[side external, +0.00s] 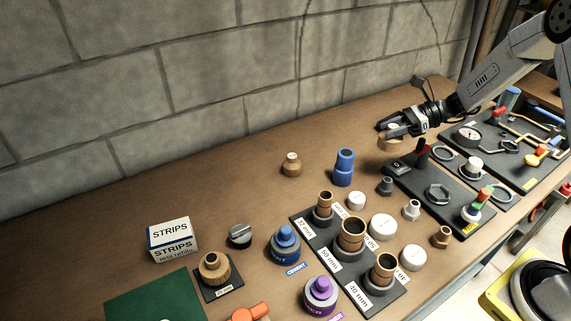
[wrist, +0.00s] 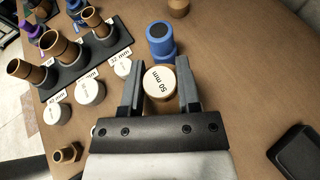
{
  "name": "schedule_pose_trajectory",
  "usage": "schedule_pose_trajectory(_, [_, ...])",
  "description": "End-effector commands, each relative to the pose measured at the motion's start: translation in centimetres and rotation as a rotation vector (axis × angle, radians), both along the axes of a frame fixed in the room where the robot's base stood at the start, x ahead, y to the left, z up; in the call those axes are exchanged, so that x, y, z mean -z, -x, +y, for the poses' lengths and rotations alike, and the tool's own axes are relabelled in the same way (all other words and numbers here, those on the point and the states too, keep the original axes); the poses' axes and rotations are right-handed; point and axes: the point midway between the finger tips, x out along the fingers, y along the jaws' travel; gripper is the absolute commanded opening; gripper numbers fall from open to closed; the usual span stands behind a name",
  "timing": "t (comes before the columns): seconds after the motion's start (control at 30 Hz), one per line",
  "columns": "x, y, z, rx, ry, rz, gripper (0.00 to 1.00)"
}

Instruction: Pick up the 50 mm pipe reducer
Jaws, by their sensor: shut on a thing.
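My gripper (wrist: 160,88) is shut on a tan, round pipe reducer (wrist: 161,82), whose white top reads "50 mm" in the wrist view. The reducer sits between the two dark fingers. In the side view my gripper (side external: 393,133) holds the tan reducer (side external: 389,145) at the right, above the back part of the bench and near the dark panel. The fingers hide part of it there. It looks raised clear of the bench top, though the exact height is hard to tell.
A blue fitting (side external: 344,167) stands left of my gripper, with a small tan fitting (side external: 291,165) beyond it. A black stand (side external: 327,238) holds brown pipe stubs, with white caps (side external: 383,227) beside it. The gauge panel (side external: 460,150) lies to the right.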

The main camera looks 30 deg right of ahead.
Motion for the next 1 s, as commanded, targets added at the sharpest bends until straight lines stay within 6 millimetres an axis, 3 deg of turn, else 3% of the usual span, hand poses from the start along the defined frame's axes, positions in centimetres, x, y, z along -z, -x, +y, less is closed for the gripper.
schedule_pose_trajectory(0.4, [-1.4,3.1,0.5,0.000,0.000,0.000,0.00])
schedule_pose_trajectory(1.0, [-1.5,3.2,0.6,0.000,0.000,-0.001,0.00])
